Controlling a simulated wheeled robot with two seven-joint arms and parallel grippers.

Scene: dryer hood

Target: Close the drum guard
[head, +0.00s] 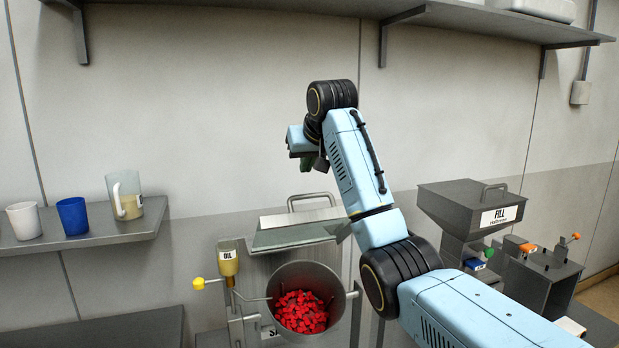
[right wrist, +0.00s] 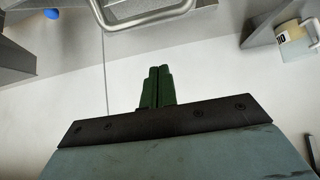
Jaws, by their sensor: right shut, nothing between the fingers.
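The drum (head: 355,315) is an open grey metal bowl with several red pieces (head: 302,311) in it, low in the middle of the head view. Above and behind it a grey metal guard panel (head: 292,236) stands raised, clear of the drum mouth. A bar handle (head: 312,197) shows at its top; a metal handle also shows at the top of the right wrist view (right wrist: 143,18). My right gripper (head: 314,163) is above the handle, apart from it. Its green fingers (right wrist: 158,88) are shut and empty. My left gripper is out of view.
An oil bottle (head: 228,262) and a yellow knob (head: 198,283) stand left of the drum. A shelf (head: 95,238) holds a white cup (head: 24,221), a blue cup (head: 72,216) and a jug (head: 124,194). A fill hopper (head: 465,205) stands right. A shelf runs overhead.

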